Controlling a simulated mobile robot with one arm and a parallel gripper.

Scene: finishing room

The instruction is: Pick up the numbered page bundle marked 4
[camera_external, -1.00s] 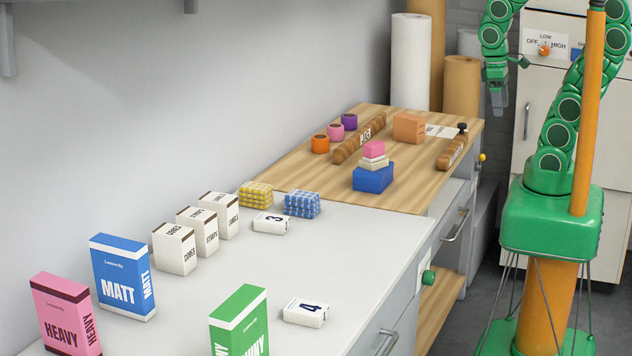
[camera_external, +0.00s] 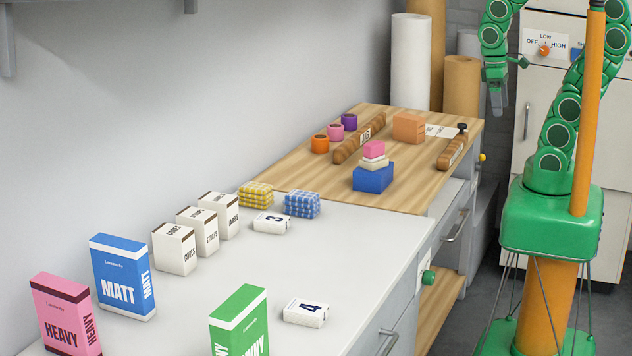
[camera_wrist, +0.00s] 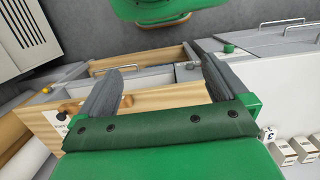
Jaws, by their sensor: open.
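The page bundle marked 4 (camera_external: 305,313) is a small white block with a dark number label. It lies on the grey worktop near its front edge, right of the green box. A similar bundle marked 3 (camera_external: 271,223) lies farther back, and it also shows at the right of the wrist view (camera_wrist: 268,134). My gripper (camera_external: 497,103) is raised at the upper right, beyond the wooden board and far from the bundle marked 4. In the wrist view its two grey fingers (camera_wrist: 158,82) are apart with nothing held between them.
A green box (camera_external: 240,322) stands close left of the bundle marked 4. Blue (camera_external: 122,278) and pink (camera_external: 66,314) boxes and several white cartons (camera_external: 174,249) line the wall side. A stack on a blue box (camera_external: 373,178) stands on the wooden top (camera_external: 310,178).

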